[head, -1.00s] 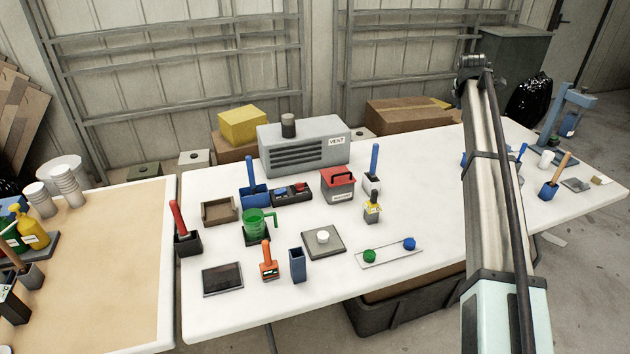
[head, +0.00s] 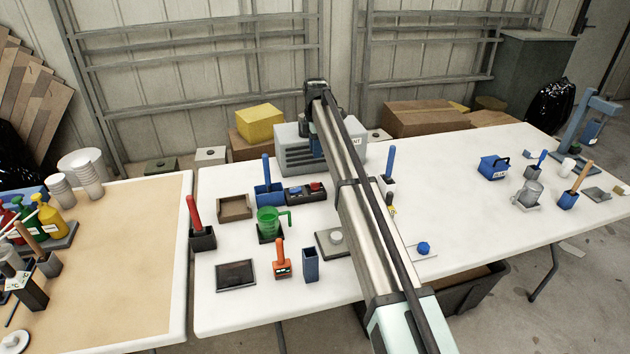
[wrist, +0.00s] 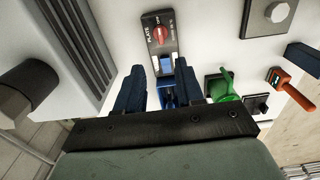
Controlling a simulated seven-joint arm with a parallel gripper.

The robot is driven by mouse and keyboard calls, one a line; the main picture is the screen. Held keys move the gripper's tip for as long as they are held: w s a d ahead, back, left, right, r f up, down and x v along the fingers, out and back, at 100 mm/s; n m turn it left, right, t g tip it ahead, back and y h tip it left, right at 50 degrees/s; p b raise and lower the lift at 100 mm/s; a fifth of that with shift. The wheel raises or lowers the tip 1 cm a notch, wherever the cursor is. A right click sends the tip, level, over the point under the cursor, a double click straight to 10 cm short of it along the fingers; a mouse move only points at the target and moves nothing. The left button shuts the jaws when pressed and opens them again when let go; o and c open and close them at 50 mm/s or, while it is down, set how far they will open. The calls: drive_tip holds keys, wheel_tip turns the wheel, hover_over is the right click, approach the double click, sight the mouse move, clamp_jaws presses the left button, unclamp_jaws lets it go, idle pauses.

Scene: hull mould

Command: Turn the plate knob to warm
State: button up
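The plate control is a dark panel (head: 306,194) on the white table, right of the blue holder. Its red knob (head: 316,187) is at the right end. The wrist view shows the panel (wrist: 149,48) marked PLATE, with the red knob (wrist: 160,33) at its far end and a blue part nearer. Which mark the knob points at is too small to read. My gripper (wrist: 158,75) is open, its dark blue fingers apart and short of the knob in that view. Nothing is seen held.
The grey vent box (head: 292,152) stands behind the panel. The blue holder (head: 270,195) with an upright handle and the green cup (head: 268,222) are close by. A brown tray (head: 235,207) lies further left.

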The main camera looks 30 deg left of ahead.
sight(315, 183)
wheel_tip(315, 183, down, 14)
drive_tip(key=shift+r, duration=0.1)
idle(0.5)
clamp_jaws()
idle(0.3)
